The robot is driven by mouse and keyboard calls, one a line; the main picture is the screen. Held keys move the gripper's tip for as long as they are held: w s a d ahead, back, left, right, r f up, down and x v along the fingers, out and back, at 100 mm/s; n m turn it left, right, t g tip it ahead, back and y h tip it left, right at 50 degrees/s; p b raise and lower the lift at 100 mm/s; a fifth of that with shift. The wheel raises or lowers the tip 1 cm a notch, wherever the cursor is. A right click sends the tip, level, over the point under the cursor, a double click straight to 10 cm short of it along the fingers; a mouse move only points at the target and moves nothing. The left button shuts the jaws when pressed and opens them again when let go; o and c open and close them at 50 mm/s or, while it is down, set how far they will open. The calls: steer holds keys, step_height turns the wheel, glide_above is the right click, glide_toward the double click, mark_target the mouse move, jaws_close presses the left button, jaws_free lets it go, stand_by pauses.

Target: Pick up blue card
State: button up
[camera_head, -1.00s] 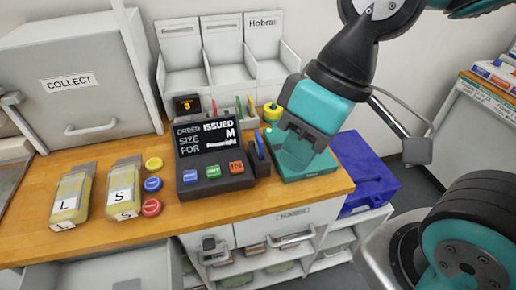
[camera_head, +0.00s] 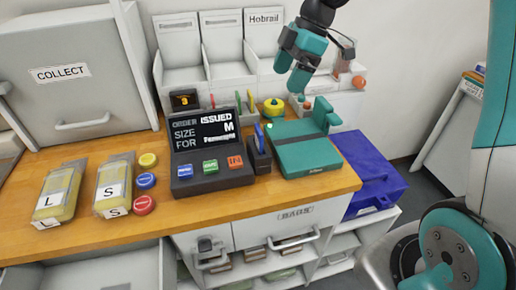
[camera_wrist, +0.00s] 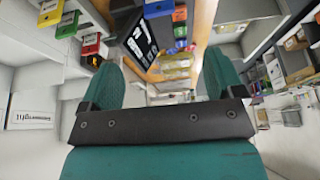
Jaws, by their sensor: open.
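The blue card (camera_head: 259,132) stands upright in a small dark holder (camera_head: 260,159) on the wooden counter, just right of the order terminal. Only its upper part shows. My gripper (camera_head: 291,76) is open and empty, and shows above and to the right of the card in the head view, apart from it. In the wrist view my two teal fingers (camera_wrist: 160,85) are spread with nothing between them.
The order terminal (camera_head: 206,141) stands left of the card, and a teal device (camera_head: 305,157) stands right of it. Coloured cards and a yellow-green round object (camera_head: 273,108) are behind. A blue crate (camera_head: 368,170) sits beyond the counter's right edge.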

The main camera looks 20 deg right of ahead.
mark_target(261, 131)
steer(key=p+x, duration=0.1)
steer(key=x, duration=0.5)
steer(key=p+x, duration=0.1)
steer(key=x, duration=0.5)
steer(key=shift+w+f, duration=0.15)
steer(key=shift+w, duration=0.1)
steer(key=p+x, duration=0.2)
steer(key=x, duration=0.3)
steer(key=shift+s+a, duration=0.1)
steer(key=c, duration=1)
